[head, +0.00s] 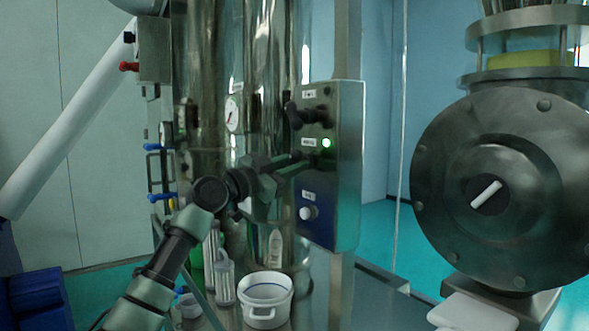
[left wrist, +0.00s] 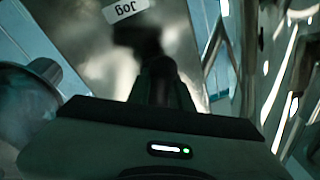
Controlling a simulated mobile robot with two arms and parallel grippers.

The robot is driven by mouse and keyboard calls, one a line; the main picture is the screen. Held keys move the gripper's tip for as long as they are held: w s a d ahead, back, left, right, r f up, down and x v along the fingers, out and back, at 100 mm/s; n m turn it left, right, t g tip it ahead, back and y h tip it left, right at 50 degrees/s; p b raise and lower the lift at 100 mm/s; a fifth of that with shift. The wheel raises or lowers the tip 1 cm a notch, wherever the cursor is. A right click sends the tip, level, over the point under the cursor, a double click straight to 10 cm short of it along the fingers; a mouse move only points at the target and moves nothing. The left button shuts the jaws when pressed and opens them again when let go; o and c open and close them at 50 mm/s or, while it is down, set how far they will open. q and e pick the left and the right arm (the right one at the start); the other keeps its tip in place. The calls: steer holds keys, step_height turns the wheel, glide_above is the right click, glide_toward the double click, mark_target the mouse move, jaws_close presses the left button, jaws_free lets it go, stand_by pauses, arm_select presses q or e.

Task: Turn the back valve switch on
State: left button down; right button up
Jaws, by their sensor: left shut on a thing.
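A steel control panel (head: 347,160) stands in the middle of the head view. It carries a black switch (head: 305,115) near the top, a lit green lamp (head: 326,143) below it and a white button (head: 308,213) low on a dark blue plate. My left gripper (head: 308,163) is at the panel's middle, shut on a dark switch knob (left wrist: 152,48) there. In the left wrist view the knob lies between the fingers, beside a label reading "Jog" seen upside down. The fingers hide most of it in the head view. My right gripper is not in view.
A steel column with a gauge (head: 233,114) stands behind my left arm. A red handle (head: 129,67) and blue handles (head: 160,197) are on the left. A white pot (head: 265,300) and bottles stand below. A large round flange (head: 505,190) with a white handle fills the right.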

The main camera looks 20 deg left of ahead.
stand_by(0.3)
arm_select(q)
steer(key=c, duration=1.3)
jaws_free()
steer(key=shift+s+a+f+b, duration=0.25)
steer(key=shift+s+a+b, duration=0.1)
steer(key=shift+s, duration=0.1)
steer(key=b+v, duration=0.2)
steer(key=v, duration=0.4)
steer(key=shift+s+a, duration=0.1)
steer(key=shift+s, duration=0.25)
